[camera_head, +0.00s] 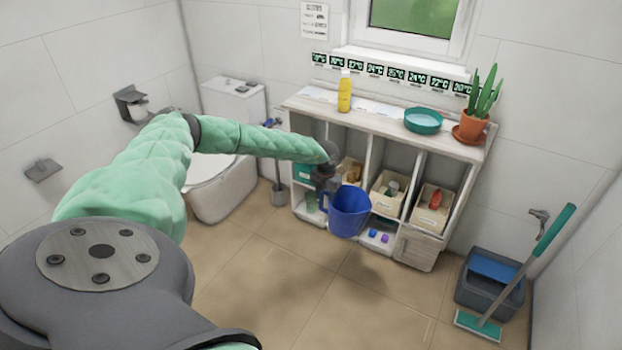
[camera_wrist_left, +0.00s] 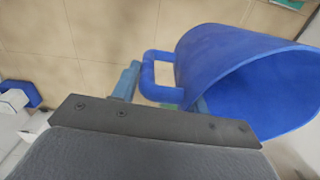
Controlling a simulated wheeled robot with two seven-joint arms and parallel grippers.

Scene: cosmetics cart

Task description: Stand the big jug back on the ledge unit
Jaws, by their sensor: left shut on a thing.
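The big jug (camera_head: 350,212) is blue with a side handle. My left gripper (camera_head: 324,192) is shut on the jug's handle and holds it in the air in front of the ledge unit (camera_head: 378,125). In the left wrist view the jug (camera_wrist_left: 235,70) lies to the right with its open mouth partly in view, and the gripper's fingers (camera_wrist_left: 150,88) are at the handle. The ledge unit has a pale top and open compartments below. My right gripper is not in view.
On the unit's top stand a yellow bottle (camera_head: 345,90), a teal bowl (camera_head: 423,120) and a potted plant (camera_head: 475,110). The top is bare between bottle and bowl. A bin (camera_head: 488,285) and a mop (camera_head: 530,265) stand at right. A toilet (camera_head: 215,180) is left.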

